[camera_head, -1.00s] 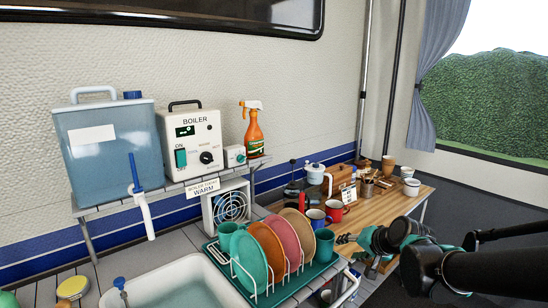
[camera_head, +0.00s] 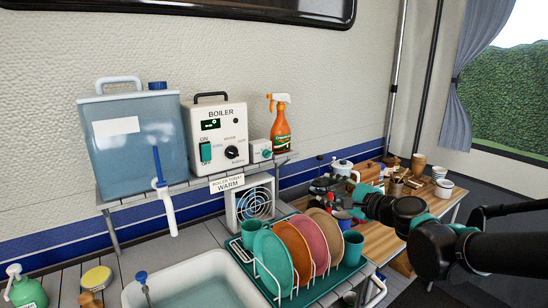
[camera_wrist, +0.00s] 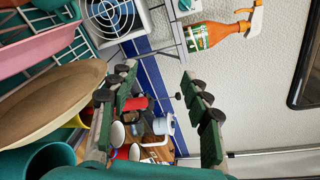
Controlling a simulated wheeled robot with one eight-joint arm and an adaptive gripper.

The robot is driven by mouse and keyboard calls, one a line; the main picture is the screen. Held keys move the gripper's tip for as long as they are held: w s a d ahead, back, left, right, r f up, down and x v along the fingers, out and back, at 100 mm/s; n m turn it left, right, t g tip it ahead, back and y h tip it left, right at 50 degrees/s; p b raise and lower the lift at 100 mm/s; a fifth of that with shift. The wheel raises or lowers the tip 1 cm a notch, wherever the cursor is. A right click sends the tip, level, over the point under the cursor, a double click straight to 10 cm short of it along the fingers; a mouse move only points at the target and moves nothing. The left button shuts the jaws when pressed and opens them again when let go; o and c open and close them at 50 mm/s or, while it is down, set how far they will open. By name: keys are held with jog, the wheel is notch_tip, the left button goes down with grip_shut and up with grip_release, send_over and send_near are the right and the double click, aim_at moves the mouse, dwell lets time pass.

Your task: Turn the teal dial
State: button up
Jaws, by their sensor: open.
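The teal dial (camera_head: 266,153) is on a small white box right of the boiler (camera_head: 218,137), on the shelf. In the wrist view the teal dial (camera_wrist: 185,5) is at the top edge, partly cut off. The boiler also has a black knob (camera_head: 232,152) and a teal switch (camera_head: 206,152). My gripper (camera_head: 340,186) is in the air to the right of the dial and below it, apart from it. In the wrist view my gripper (camera_wrist: 155,92) has its two fingers spread, with nothing between them.
An orange spray bottle (camera_head: 280,125) stands just right of the dial box. A "WARM" card (camera_head: 227,184) hangs on the shelf edge. Below are a fan heater (camera_head: 236,212) and a dish rack with plates (camera_head: 295,245). A water tank (camera_head: 130,155) stands at left.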

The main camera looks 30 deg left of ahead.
jog(key=s+a+r+m+y, duration=0.2)
jog(key=a+r+m, duration=0.2)
jog(key=a+m, duration=0.1)
send_near(269, 155)
jog(key=shift+m, duration=0.3)
jog(key=x, duration=0.8)
grip_shut()
